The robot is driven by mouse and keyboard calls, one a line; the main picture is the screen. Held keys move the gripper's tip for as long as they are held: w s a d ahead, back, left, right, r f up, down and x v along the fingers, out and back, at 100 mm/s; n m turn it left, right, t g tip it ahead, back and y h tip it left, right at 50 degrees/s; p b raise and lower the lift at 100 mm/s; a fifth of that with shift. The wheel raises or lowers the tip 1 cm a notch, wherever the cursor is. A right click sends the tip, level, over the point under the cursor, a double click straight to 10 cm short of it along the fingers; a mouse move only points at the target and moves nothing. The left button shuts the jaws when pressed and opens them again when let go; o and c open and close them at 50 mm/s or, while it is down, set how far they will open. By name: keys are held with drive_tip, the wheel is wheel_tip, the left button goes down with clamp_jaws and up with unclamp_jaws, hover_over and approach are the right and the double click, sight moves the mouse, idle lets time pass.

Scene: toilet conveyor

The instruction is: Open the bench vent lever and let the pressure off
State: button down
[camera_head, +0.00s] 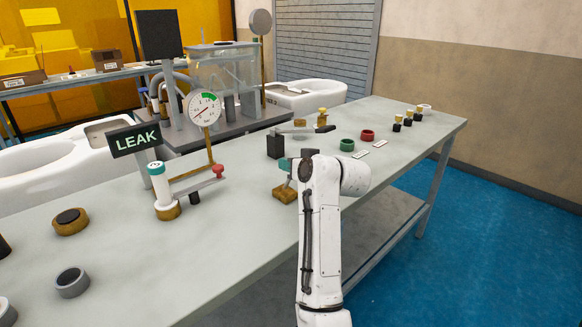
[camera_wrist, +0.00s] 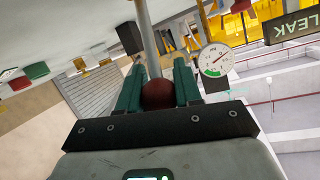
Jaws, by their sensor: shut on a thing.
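A grey lever rod (camera_wrist: 148,35) runs from the knob. In the head view a brass base (camera_head: 285,194) with a short grey rod stands just below the fingers; the knob is hidden there. A round pressure gauge (camera_head: 204,108) with a green sector stands further left, also in the wrist view (camera_wrist: 213,60). Its needle points to the lower left in the head view.
A LEAK sign (camera_head: 136,140), a white-and-green cylinder (camera_head: 161,185) and another red-knobbed lever (camera_head: 218,171) stand left on the bench. The bench front (camera_head: 225,255) is bare.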

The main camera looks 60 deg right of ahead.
drive_tip(key=shift+s+f, duration=0.1)
drive_tip(key=c, duration=0.8)
unclamp_jaws()
drive_tip(key=shift+o, duration=0.2)
drive_tip(key=v, duration=1)
drive_tip(key=shift+s+a, duration=0.2)
drive_tip(key=shift+s, duration=0.1)
